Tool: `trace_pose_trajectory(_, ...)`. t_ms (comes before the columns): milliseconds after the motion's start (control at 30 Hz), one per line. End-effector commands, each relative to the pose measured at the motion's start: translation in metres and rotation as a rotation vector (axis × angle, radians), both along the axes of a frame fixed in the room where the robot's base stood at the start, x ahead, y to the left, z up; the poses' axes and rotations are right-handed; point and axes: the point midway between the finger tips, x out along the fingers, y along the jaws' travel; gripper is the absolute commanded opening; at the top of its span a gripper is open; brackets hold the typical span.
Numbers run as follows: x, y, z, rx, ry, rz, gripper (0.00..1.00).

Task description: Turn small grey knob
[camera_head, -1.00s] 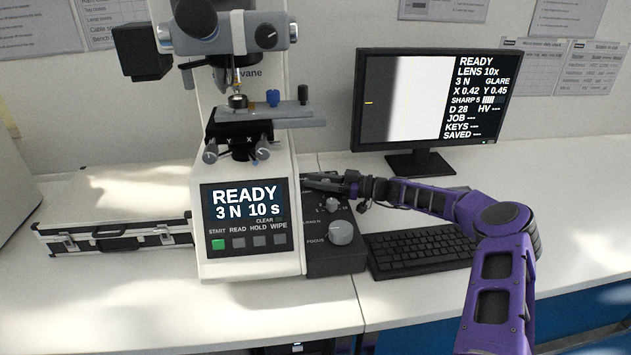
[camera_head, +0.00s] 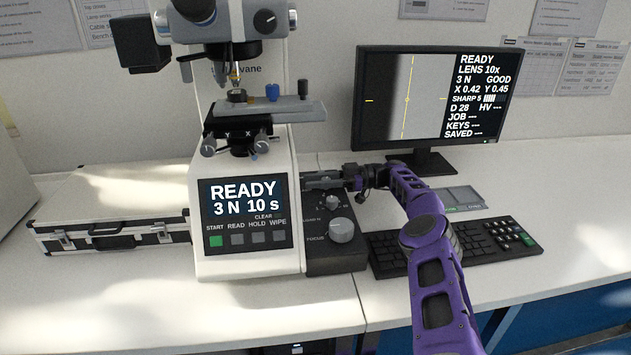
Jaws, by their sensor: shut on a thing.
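A dark control box (camera_head: 335,262) stands against the right side of the white hardness tester (camera_head: 247,267). A small grey knob (camera_head: 333,202) shows on its sloping top, with a larger grey knob (camera_head: 341,229) marked FOCUS in front of it. My gripper (camera_head: 314,181) reaches in from the right over the rear of the box, behind these two knobs. It is shut on a small control there, which the fingers mostly hide. The monitor (camera_head: 436,100) shows READY, LENS 10x, 3 N and GOOD, with yellow cross lines over a grey picture.
A keyboard (camera_head: 455,247) lies right of the box, under my arm. A flat grey panel (camera_head: 452,199) lies behind it. A silver case (camera_head: 112,208) sits left of the tester. The stage (camera_head: 262,111) overhangs the tester's front. The bench at far right is clear.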

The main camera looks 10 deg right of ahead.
Motion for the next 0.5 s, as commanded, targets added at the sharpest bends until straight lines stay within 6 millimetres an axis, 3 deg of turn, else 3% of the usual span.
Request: trace_pose_trajectory(500, -0.0003, -0.0005, 0.0044, -0.005, -0.007, 0.017, 0.00)
